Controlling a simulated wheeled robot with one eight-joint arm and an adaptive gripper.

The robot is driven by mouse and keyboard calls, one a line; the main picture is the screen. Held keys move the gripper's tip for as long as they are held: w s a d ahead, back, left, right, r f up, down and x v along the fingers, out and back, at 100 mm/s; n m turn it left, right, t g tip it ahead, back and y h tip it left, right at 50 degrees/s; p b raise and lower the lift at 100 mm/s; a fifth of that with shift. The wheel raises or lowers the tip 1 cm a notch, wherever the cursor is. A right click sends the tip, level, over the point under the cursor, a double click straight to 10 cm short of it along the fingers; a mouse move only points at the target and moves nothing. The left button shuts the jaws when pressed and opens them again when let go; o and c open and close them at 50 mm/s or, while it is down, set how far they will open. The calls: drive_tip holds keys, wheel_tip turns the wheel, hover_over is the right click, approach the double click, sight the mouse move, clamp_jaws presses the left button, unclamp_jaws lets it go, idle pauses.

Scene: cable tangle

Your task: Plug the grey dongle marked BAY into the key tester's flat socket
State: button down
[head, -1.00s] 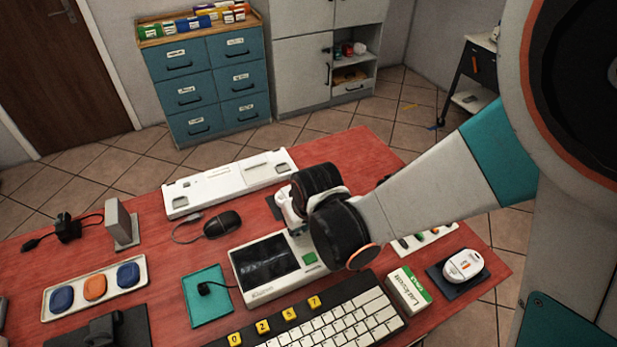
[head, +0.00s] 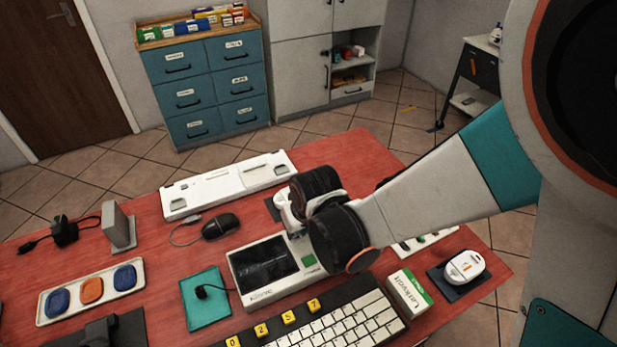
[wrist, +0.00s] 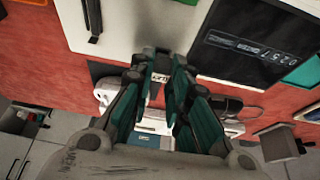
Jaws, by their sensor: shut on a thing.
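The key tester (head: 240,284) is a cream box with a dark screen and a green square, in the middle of the red table. In the wrist view its screen (wrist: 245,45) shows digits, and its cream body (wrist: 150,22) carries a dark narrow slot-like feature (wrist: 92,15). My gripper (wrist: 160,74) is shut on a small pale piece with dark marks, probably the grey dongle (wrist: 158,78), mostly hidden between the fingers. The gripper is at the tester's far edge, right of the screen in the head view. Whether the dongle touches a socket cannot be told.
A white long tray (head: 190,205) lies behind, with a black mouse (head: 219,226) to its front. A teal mat (head: 200,313) with a cabled plug is left. Bare red table shows at far right back.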

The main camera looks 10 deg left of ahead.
drive_tip(key=shift+f+b, duration=0.65)
drive_tip(key=shift+f, duration=0.1)
drive_tip(key=c, duration=1.4)
unclamp_jaws()
drive_tip(key=shift+c, duration=0.2)
drive_tip(key=shift+r, duration=0.1)
wheel_tip(320, 180, up, 7)
drive_tip(key=p, duration=0.6)
drive_tip(key=shift+w+d+r+p, duration=0.15)
drive_tip(key=shift+r+p, duration=0.05)
drive_tip(key=shift+p, duration=0.1)
drive_tip(key=w+d+f+b, duration=0.1)
drive_tip(key=w+d+f, duration=0.1)
drive_tip(key=w+d, duration=0.3)
drive_tip(key=w+d+f+m+b, duration=0.1)
drive_tip(key=w+d, duration=0.5)
drive_tip(key=d, duration=0.6)
drive_tip(key=w+d+f+m+b, duration=0.1)
drive_tip(key=w+d+f, duration=0.1)
drive_tip(key=w+d, duration=0.4)
drive_tip(key=shift+w+d+f+h, duration=0.1)
drive_tip(key=shift+d+f+h, duration=0.1)
drive_tip(key=shift+d, duration=0.45)
drive_tip(key=shift+w+d+f+h, duration=0.1)
drive_tip(key=shift+d+f, duration=0.1)
drive_tip(key=shift+d, duration=0.45)
